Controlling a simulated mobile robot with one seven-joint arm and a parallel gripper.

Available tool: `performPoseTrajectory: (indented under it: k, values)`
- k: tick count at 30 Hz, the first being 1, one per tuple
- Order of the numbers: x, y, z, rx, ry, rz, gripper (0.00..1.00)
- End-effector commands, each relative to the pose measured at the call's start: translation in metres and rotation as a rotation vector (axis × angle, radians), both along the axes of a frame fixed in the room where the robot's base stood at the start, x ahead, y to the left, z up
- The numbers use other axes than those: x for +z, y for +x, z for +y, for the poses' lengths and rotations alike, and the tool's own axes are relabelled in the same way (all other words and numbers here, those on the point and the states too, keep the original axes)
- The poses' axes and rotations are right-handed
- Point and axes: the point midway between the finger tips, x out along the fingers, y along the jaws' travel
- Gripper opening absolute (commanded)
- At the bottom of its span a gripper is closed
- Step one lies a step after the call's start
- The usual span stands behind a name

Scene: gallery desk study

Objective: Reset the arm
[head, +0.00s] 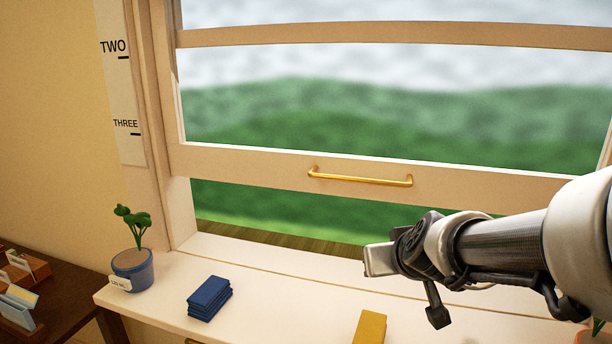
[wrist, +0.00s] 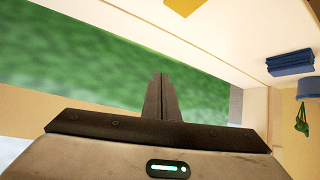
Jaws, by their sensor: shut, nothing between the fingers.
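My gripper (head: 378,260) reaches in from the right in the head view, in front of the window and above the sill. In the wrist view its two dark fingers (wrist: 160,97) are together, with nothing held between them. The arm stretches out from the right edge, roughly level. The window sash (head: 240,167) is raised, with an open gap below its bottom rail. A brass handle (head: 360,178) is on that rail, and my gripper is apart from it, lower and to the right.
On the white sill (head: 270,290) lie a stack of blue cloths (head: 210,297) and a yellow block-like item (head: 370,328). A potted plant (head: 133,268) stands at the sill's left end. A dark table (head: 70,300) with card holders is at far left. A marked strip (head: 120,80) hangs beside the frame.

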Motion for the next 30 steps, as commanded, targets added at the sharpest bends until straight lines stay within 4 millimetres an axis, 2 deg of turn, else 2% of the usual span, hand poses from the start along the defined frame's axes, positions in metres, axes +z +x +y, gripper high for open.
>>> performPoseTrajectory:
  k: [1, 3, 6, 10, 15, 16, 18, 30]
  values:
    - [0.011, -0.024, 0.016, 0.036, 0.039, 0.032, 0.00]
    - [0.014, -0.056, 0.030, 0.061, 0.075, 0.100, 0.00]
    - [0.015, -0.097, 0.038, 0.064, 0.093, 0.187, 0.00]
    - [0.013, -0.145, 0.035, 0.028, 0.091, 0.286, 0.00]
    - [0.010, -0.202, 0.020, -0.066, 0.059, 0.394, 0.00]
    - [0.016, -0.208, 0.017, -0.081, 0.055, 0.407, 0.00]
    - [0.039, -0.205, 0.019, -0.075, 0.059, 0.408, 0.00]
    - [0.123, -0.204, 0.019, -0.072, 0.060, 0.407, 0.00]
